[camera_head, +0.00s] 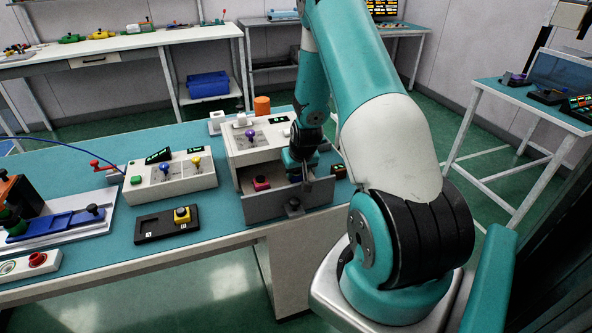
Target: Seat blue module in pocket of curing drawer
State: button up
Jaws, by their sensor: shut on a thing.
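The curing drawer (262,208) is pulled open at the front of a white cabinet (256,152) on the bench. A red module (261,183) sits inside it toward the left. My gripper (298,176) points down over the right part of the drawer, right of the red module. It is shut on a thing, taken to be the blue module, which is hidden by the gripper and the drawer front. Whether that thing touches a pocket cannot be told. A dark knob-like handle (293,205) is on the drawer front.
A white control box with coloured knobs (170,174) stands left of the cabinet. In front of it is a black tray (153,227) with a yellow module (182,215). A blue slide fixture (58,222) is at far left. An orange cylinder (262,105) stands behind the cabinet.

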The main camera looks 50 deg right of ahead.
jog(key=shift+f, duration=0.2)
jog(key=o, duration=1.4)
jog(key=shift+r, duration=0.1)
jog(key=shift+s+r+p, duration=0.1)
jog(key=shift+r+p, duration=2.35)
jog(key=shift+r, duration=1.05)
